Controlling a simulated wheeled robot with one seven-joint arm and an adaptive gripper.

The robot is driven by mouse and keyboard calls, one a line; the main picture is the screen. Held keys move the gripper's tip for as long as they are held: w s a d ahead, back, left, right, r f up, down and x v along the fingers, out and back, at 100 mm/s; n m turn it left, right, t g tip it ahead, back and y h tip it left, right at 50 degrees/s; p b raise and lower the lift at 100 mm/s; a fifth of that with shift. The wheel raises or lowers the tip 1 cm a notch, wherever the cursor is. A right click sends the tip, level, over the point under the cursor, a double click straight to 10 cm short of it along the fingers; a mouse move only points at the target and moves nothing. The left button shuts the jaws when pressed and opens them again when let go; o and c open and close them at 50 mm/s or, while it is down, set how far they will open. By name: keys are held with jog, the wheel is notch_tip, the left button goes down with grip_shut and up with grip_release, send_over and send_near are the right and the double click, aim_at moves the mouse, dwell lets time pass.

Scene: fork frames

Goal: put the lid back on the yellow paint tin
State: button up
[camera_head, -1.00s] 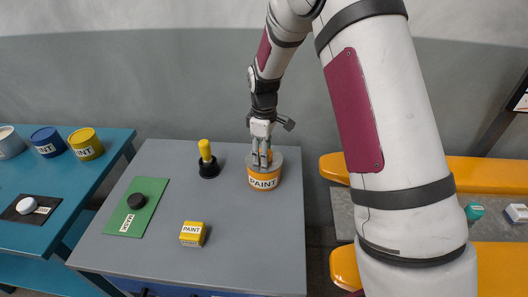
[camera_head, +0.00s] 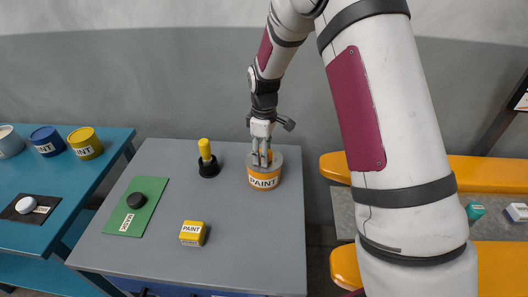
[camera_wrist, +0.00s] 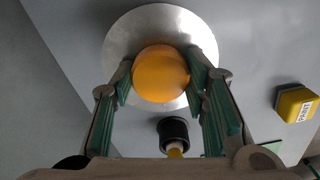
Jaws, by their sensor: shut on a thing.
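An orange tin (camera_head: 264,182) labelled PAINT stands upright at the back right of the grey table. A round grey metal lid (camera_wrist: 125,40) with an orange knob (camera_wrist: 160,75) is at its top; in the head view it appears to rest on the tin, though the exact seating is hard to see. My gripper (camera_head: 262,160) points down over this tin, its fingers shut on the knob from both sides. A yellow tin (camera_head: 87,148) labelled PAINT stands on the blue table at left; I cannot tell whether it has a lid.
A yellow-handled black object (camera_head: 207,162) stands just left of the orange tin. A yellow PAINT block (camera_head: 192,233) lies nearer the front. A green mat (camera_head: 150,190) with a black round piece is at left. Blue (camera_head: 46,141) and white (camera_head: 9,144) tins stand beside the yellow tin.

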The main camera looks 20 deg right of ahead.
jog(key=o, duration=1.2)
jog(key=shift+o, duration=0.2)
jog(key=o, duration=0.5)
jog(key=shift+r, duration=0.15)
jog(key=shift+r+p, duration=0.9)
jog(key=shift+r, duration=2.5)
jog(key=shift+c, duration=0.5)
grip_shut()
